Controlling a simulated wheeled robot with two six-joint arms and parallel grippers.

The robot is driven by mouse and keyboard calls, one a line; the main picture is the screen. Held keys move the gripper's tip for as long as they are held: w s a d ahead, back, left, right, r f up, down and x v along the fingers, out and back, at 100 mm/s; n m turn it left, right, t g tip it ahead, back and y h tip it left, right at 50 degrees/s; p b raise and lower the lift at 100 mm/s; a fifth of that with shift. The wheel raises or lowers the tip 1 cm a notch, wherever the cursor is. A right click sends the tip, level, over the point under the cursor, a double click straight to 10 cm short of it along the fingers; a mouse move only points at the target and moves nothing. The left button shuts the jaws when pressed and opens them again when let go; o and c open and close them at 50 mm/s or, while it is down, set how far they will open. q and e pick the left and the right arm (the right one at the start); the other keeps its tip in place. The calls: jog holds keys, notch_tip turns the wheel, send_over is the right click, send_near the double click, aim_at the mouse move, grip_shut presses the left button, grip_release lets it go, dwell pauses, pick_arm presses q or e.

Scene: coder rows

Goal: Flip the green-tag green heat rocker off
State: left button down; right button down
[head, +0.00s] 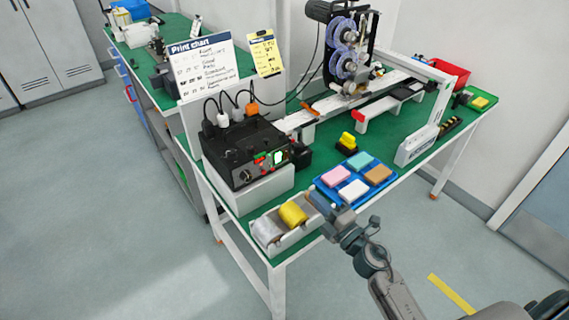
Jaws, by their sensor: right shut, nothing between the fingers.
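A black control box (245,150) sits on a white stand at the near left of the green bench. Its front face has a dial (245,176), small red parts and a bright, green-edged lit rocker (278,157) near its right end. The tags and the rocker's tilt are too small to read. My right gripper (318,201) is shut and empty. It is at the bench's near edge, beside the yellow roll, to the lower right of the box and apart from the rocker. My left gripper is out of view.
A white bin (272,246) holds a yellow roll (293,214) and a pale roll. A blue tray (325,194) with several coloured pads lies right of my gripper. A yellow-and-black object (348,141) stands behind it. Cables rise behind the box. A printer-like machine (345,50) stands at the back.

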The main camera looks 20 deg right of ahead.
aim_at(279, 157)
jog(key=shift+w+r, duration=0.1)
jog(key=p+x, duration=0.4)
jog(key=x, duration=1)
